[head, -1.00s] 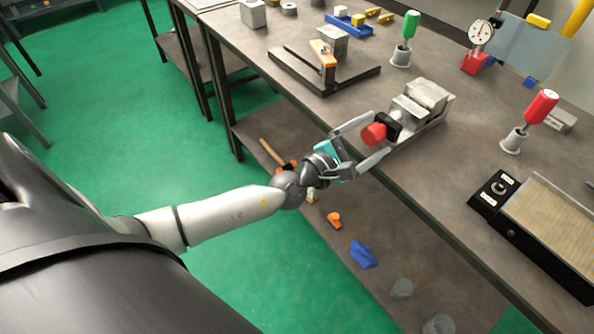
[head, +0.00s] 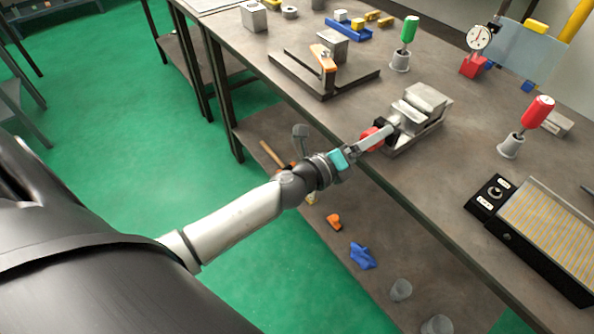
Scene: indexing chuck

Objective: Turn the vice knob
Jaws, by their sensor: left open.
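The grey vice (head: 424,103) sits at the bench's near edge. Its red knob (head: 369,133) faces my left arm, with a black piece (head: 390,124) between knob and vice body. My left gripper (head: 384,138) is at the knob, seen nearly edge-on. One pale finger crosses in front of the knob, covering its middle; the other finger is hidden behind or below it. The gripper is open; whether the fingers touch the knob cannot be told. My right gripper is not in view.
A dark fixture with an orange handle (head: 322,57) stands left of the vice. A green-handled tool (head: 408,32), a red-handled tool (head: 537,113) and a dial gauge (head: 478,40) stand around it. A lower shelf (head: 321,262) holds loose items.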

